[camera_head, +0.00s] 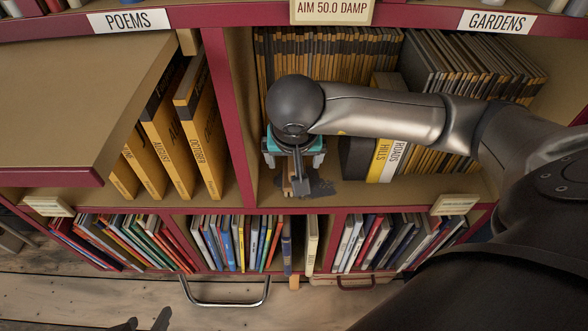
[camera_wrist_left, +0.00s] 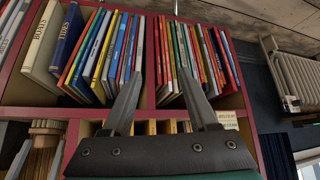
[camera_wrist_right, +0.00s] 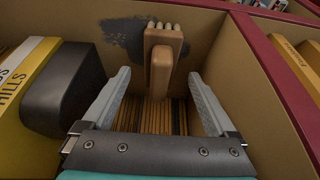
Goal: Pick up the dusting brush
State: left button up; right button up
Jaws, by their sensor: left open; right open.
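The dusting brush, a light-brown wooden piece with a block head and several pale tufts, lies on a dark smudge on the shelf floor in the right wrist view (camera_wrist_right: 162,52). My right gripper (camera_wrist_right: 160,77) is open, its fingers on either side of the brush's handle end, with visible gaps and no contact seen. In the head view my right wrist hides most of the right gripper (camera_head: 294,163) and the brush. My left gripper (camera_head: 144,321) is open and empty low at the left; it also shows in the left wrist view (camera_wrist_left: 161,76), facing the lower bookshelves.
A black bookend (camera_wrist_right: 66,90) and the HILLS book (camera_head: 380,160) stand beside my right gripper. A red upright divider (camera_head: 228,120) bounds the other side. Thin dark books (camera_head: 320,55) fill the back. A metal drawer handle (camera_head: 225,300) sticks out below.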

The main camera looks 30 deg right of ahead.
jog(key=shift+b+x, duration=0.7)
jog(key=shift+x, duration=0.5)
jog(key=shift+w+d+f+b, duration=0.25)
jog(key=shift+w+f+b, duration=0.1)
jog(key=shift+f, duration=0.1)
pick_arm(q)
jog(key=shift+w+d+r+t+h, duration=0.1)
jog(key=shift+w+d+t+h, duration=0.4)
jog(key=shift+d+t, duration=0.3)
jog(key=shift+w+d+r+t+h, duration=0.15)
jog(key=shift+w+d+t+h, duration=0.25)
jog(key=shift+d+t, duration=0.4)
jog(key=shift+w+d+r+t+h, duration=0.1)
jog(key=shift+w+d+t+h, duration=0.4)
jog(key=shift+d, duration=0.5)
pick_arm(e)
jog(key=shift+w+d+f, duration=0.1)
jog(key=shift+w+f, duration=0.05)
jog(key=shift+f, duration=0.3)
jog(key=shift+c, duration=0.2)
grip_shut()
